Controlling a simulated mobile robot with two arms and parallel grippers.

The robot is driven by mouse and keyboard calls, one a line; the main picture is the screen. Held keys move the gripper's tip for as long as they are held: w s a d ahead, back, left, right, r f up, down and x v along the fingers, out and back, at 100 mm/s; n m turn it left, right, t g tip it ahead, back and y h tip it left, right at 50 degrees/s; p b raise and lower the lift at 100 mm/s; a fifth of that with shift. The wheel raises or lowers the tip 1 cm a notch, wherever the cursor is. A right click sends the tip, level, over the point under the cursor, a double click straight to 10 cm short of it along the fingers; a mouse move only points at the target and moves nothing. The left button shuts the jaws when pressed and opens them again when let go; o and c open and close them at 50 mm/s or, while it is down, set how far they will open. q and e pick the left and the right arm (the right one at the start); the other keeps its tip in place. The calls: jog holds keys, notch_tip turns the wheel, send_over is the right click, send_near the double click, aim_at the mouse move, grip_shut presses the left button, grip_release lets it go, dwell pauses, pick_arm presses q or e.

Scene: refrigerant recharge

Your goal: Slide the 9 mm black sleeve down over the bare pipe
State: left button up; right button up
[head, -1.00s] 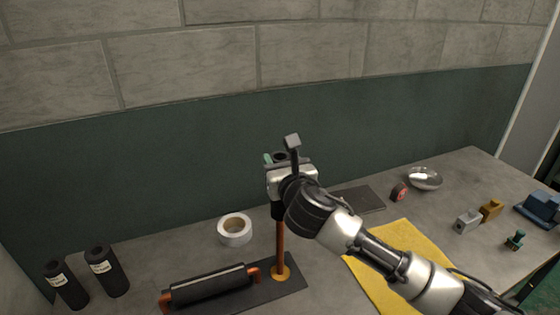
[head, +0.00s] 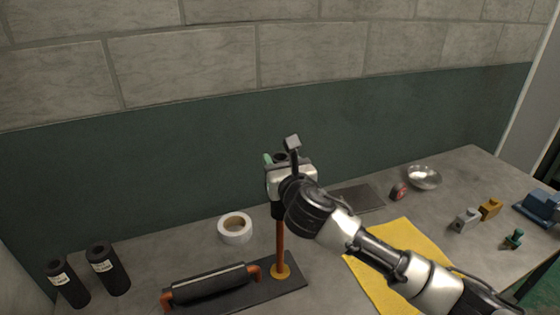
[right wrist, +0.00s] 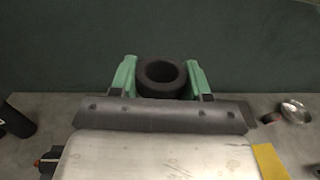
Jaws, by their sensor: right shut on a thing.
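The bare copper pipe (head: 280,246) stands upright from a round brass-coloured foot on a dark base plate (head: 291,288). My right gripper (head: 279,161) is shut on a black sleeve (head: 277,212) at the pipe's upper part. The sleeve's lower end shows under the gripper, in line with the pipe, and the pipe seems to enter it. In the right wrist view the sleeve (right wrist: 146,90) is an open black ring between two green fingers. Its inside is dark, so the pipe's top is hidden. My left gripper is out of view.
Two labelled black sleeves (head: 107,272) stand at the left. A horizontal black-covered pipe (head: 210,284) lies beside the upright one. A white tape roll (head: 235,230) is behind it. A yellow cloth (head: 385,262), metal bowl (head: 424,177) and small blocks (head: 489,209) are to the right.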

aim_at(283, 211)
jog(key=shift+f, duration=0.15)
dwell(0.5)
jog(key=shift+f+b, duration=0.8)
jog(key=shift+f, duration=1.05)
jog(key=shift+f+b, duration=1.05)
jog(key=shift+f, duration=1.05)
jog(key=shift+f+b, duration=1.1)
jog(key=shift+f, duration=0.95)
